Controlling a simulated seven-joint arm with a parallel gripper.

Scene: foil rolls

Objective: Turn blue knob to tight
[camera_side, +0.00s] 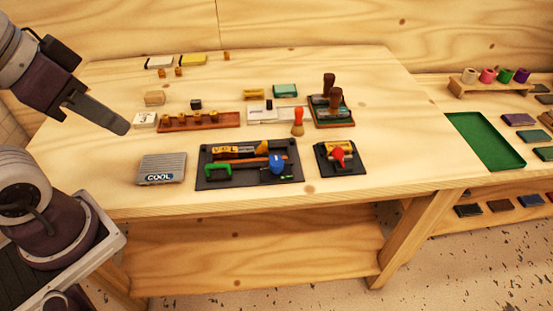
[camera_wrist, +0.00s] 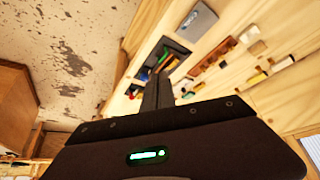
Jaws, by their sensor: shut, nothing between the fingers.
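The blue knob (camera_side: 277,163) sits at the right part of a dark machine plate (camera_side: 205,184) near the table's front edge in the side view. The plate also carries a green handle, an orange bar and a black-and-yellow roll. The scale marking for tight cannot be read. My gripper (camera_side: 122,127) is shut and empty, raised over the left side of the table, well to the left of the knob and apart from it. In the wrist view my gripper's fingers (camera_wrist: 157,92) are together, and the dark plate (camera_wrist: 178,47) lies beyond them, with the knob too small to make out.
A smaller dark plate with a red knob (camera_side: 338,155) is to the right. Behind are a wooden tray (camera_side: 220,119), an orange-topped brush (camera_side: 297,120) and wooden-handled stamps (camera_side: 335,100).

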